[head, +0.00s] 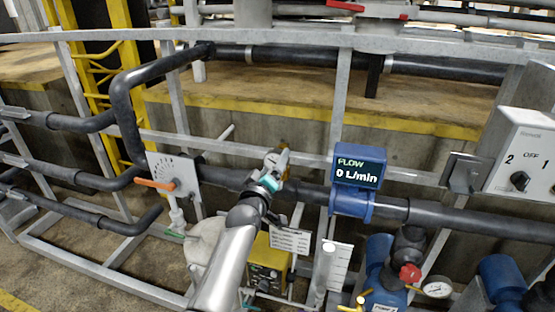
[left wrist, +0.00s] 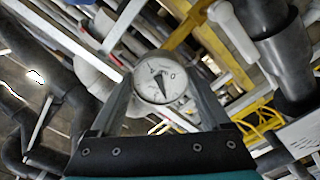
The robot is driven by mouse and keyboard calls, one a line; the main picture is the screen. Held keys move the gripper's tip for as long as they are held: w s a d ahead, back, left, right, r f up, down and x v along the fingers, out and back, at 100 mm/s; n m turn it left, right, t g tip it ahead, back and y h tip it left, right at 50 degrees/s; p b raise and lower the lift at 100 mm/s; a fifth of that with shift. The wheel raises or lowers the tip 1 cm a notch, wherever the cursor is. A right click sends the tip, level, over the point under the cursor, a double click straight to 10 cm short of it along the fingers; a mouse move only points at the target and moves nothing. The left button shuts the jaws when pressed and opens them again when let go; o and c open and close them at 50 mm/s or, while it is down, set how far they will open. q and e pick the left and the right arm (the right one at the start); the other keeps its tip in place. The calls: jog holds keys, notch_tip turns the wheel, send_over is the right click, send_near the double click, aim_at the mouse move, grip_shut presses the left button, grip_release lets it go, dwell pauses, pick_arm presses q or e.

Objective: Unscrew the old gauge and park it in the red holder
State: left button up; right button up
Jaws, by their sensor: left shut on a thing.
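My left gripper (head: 277,162) is in front of the dark horizontal pipe, left of the blue flow meter. In the left wrist view a round gauge (left wrist: 158,82) with a white face and dark needle sits between the two fingers. My left gripper (left wrist: 160,85) is shut on this gauge. Its stem is hidden behind the dial, so I cannot tell whether it is still threaded in. In the head view the gauge cannot be made out clearly at the gripper. I cannot identify a red holder in either view. My right gripper is not in view.
The blue flow meter (head: 358,168) reads 0 L/min. Another round gauge (head: 437,289) stands lower right beside a red knob (head: 410,272). An orange-handled valve (head: 156,184) is at left, a switch box (head: 524,160) at right. Grey rails (head: 290,147) cross behind the gripper.

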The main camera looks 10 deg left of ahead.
pick_arm(q)
jog(key=shift+r, duration=0.1)
jog(key=n, duration=0.5)
jog(key=o, duration=1.4)
